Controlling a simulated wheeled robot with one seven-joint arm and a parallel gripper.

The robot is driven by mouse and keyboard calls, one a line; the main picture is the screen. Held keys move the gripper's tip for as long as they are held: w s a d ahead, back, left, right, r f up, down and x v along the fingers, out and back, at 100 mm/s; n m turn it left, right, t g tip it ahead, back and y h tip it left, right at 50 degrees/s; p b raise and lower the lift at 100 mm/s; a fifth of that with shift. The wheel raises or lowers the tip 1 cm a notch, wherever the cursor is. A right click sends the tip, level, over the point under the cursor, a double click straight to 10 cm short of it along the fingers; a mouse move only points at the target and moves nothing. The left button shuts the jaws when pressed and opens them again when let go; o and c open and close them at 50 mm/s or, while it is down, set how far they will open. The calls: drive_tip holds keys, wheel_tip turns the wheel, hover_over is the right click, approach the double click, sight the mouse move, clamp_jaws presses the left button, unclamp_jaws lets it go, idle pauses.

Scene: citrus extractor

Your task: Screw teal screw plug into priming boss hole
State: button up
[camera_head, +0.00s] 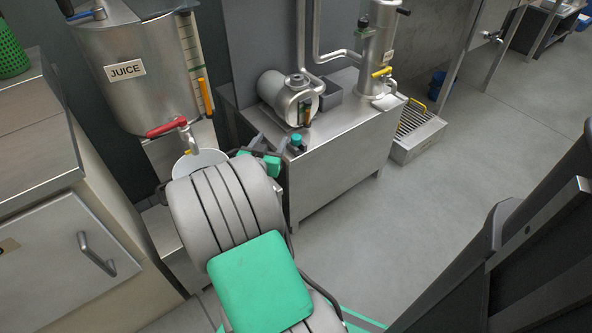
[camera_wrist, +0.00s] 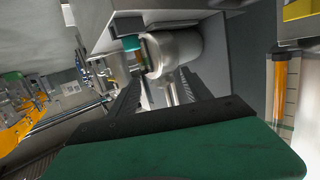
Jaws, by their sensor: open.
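The teal screw plug (camera_head: 297,139) is a small teal cap at the front left corner of the steel bench, by a dark piece. It also shows in the wrist view (camera_wrist: 131,43), ahead of my fingers and a little left of the gap between them. My gripper (camera_head: 271,142) is open and empty, close to the plug's left in the head view. Its two dark fingers (camera_wrist: 160,88) point toward the steel pump body (camera_head: 289,97) in the wrist view. I cannot make out the priming boss hole in either view.
The steel bench (camera_head: 335,145) carries the pump body, a grey bin (camera_head: 326,95) and an upright steel cylinder (camera_head: 377,45). A JUICE tank (camera_head: 140,85) with a red-handled tap (camera_head: 166,128) stands to the left, above a white bucket (camera_head: 200,160).

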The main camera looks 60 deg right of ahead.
drive_tip(key=h+b, duration=0.2)
drive_tip(key=b, duration=0.1)
approach(295, 142)
drive_tip(key=d, duration=0.2)
drive_tip(key=shift+t, duration=0.3)
drive_tip(key=b+x, duration=0.1)
drive_tip(key=x, duration=0.6)
drive_tip(key=shift+w+d+f+b, duration=0.1)
drive_tip(key=shift+d+b, duration=0.2)
drive_tip(key=shift+b, duration=0.1)
clamp_jaws()
